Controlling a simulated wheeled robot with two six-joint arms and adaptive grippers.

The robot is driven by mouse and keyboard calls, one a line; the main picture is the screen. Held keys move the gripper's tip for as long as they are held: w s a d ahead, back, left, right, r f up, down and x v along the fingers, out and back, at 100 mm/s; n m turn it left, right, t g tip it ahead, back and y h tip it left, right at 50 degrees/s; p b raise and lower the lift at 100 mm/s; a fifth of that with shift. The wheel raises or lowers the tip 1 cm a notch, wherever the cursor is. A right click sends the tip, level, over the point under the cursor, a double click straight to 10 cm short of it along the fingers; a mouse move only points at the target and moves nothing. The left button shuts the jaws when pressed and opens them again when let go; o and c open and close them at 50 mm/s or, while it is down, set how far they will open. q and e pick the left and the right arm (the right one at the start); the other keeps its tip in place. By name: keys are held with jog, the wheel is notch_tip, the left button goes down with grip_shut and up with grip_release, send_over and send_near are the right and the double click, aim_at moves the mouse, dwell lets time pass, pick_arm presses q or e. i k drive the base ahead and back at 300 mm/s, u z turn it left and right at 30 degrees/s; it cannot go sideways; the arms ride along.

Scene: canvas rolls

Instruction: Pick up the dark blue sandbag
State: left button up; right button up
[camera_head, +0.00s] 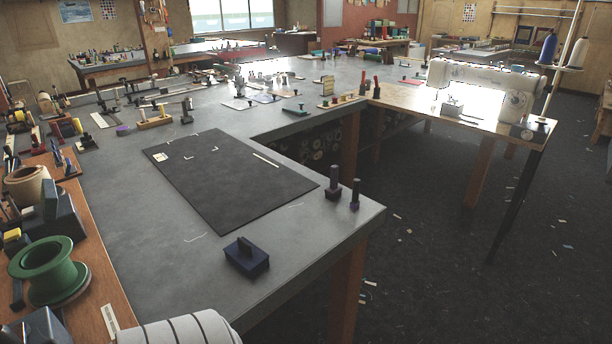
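A dark blue block-like sandbag (247,257) with a raised grip on top sits upright on the grey worktable (330,226), near its front edge. It stands apart from the black mat (226,178) behind it, and nothing touches or covers it. Neither of my grippers shows in the head view.
Two dark upright pegs on bases (333,190) stand near the table's right corner. A green spool (47,270) and other items crowd the wooden surface at left. A white sewing machine (484,88) stands at the back right. The tabletop around the sandbag is mostly clear.

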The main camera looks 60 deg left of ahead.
aim_at(247, 258)
jog(key=i, duration=1.2)
jog(key=u, duration=4.6)
